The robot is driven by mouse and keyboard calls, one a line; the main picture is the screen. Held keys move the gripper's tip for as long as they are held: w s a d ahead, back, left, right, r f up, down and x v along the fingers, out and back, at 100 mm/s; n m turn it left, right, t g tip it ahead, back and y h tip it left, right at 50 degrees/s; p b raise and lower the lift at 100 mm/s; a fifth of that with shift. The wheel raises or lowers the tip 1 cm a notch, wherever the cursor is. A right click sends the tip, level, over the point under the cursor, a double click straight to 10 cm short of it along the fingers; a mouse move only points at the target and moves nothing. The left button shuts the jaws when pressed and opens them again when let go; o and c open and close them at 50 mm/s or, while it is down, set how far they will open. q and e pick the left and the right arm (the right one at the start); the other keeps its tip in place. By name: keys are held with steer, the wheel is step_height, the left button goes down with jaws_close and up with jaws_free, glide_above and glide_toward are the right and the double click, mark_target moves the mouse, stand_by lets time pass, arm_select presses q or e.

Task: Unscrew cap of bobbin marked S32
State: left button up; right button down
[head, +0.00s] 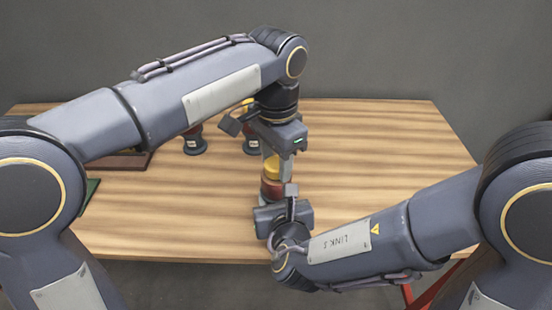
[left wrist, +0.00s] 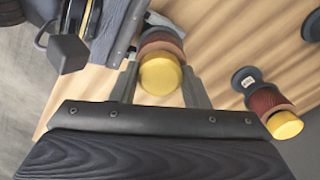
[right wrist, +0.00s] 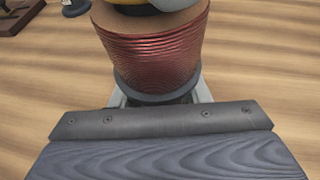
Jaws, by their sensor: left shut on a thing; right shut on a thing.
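My right gripper (head: 273,199) is low at the front, shut on the dark lower end of the bobbin. The right wrist view shows the winding (right wrist: 152,50) above the lower flange (right wrist: 157,84). No S32 mark is readable on this bobbin.
Two other bobbins stand behind to the left, one dark red (head: 195,142) and one partly behind my left arm (head: 252,146). The left wrist view shows a labelled, yellow-capped bobbin (left wrist: 266,102). A brown tray (head: 125,162) lies at the left. The table's right side is clear.

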arm_select(q)
steer(key=n, duration=0.5)
steer(key=shift+n, duration=0.3)
steer(key=n, duration=2.3)
steer(key=shift+r, duration=0.1)
steer(key=n, duration=0.5)
steer(key=shift+n, duration=0.3)
steer(key=n, duration=0.5)
